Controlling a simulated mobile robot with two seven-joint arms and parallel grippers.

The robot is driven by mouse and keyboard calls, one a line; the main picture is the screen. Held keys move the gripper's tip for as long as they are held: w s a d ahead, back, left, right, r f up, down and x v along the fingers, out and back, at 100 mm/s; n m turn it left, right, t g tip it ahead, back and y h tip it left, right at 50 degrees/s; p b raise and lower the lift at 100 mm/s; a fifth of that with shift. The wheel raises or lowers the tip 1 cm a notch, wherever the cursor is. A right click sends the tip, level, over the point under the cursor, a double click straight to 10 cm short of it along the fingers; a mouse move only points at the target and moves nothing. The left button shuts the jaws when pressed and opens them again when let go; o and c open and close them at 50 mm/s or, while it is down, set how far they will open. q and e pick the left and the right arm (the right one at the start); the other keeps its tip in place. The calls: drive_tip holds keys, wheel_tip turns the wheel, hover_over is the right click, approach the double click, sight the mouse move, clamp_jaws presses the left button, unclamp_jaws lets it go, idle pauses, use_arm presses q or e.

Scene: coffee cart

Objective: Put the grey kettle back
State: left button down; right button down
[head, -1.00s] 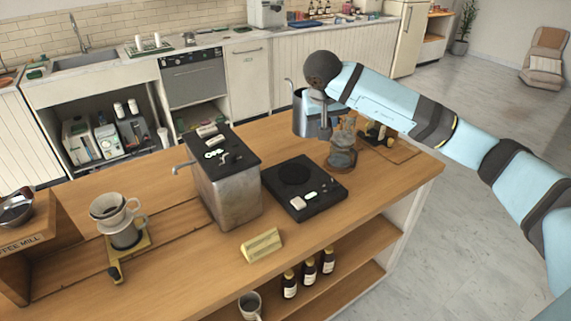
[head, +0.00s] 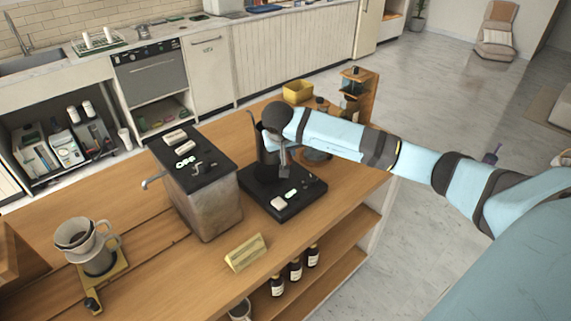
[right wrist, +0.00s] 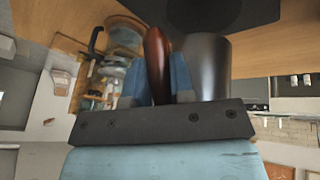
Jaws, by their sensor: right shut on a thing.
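My right gripper (head: 283,153) is shut on the handle of the grey kettle (head: 265,152). The kettle looks upright, its thin spout rising at the left, and is partly hidden by my wrist. It appears over the back part of the black hot plate (head: 311,187); I cannot tell whether it touches. In the right wrist view the fingers (right wrist: 157,78) close around the red-brown handle (right wrist: 157,58), beside the kettle's grey body (right wrist: 208,66). The dark plate (right wrist: 205,12) shows at the top of that view. My left gripper is not in view.
A metal boiler box (head: 205,195) stands just left of the plate. A glass vessel (head: 318,153) is close behind my right gripper. A yellow bin (head: 297,92) and wooden stand (head: 357,95) are farther back.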

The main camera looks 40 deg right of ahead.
drive_tip(key=shift+f, duration=0.95)
wheel_tip(320, 180, down, 3)
drive_tip(key=shift+f+p, duration=0.2)
drive_tip(key=shift+p, duration=0.1)
drive_tip(key=shift+f, duration=0.25)
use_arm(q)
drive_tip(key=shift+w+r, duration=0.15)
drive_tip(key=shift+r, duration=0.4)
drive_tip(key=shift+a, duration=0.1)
use_arm(e)
drive_tip(key=shift+f, duration=0.15)
drive_tip(key=c, duration=1)
unclamp_jaws()
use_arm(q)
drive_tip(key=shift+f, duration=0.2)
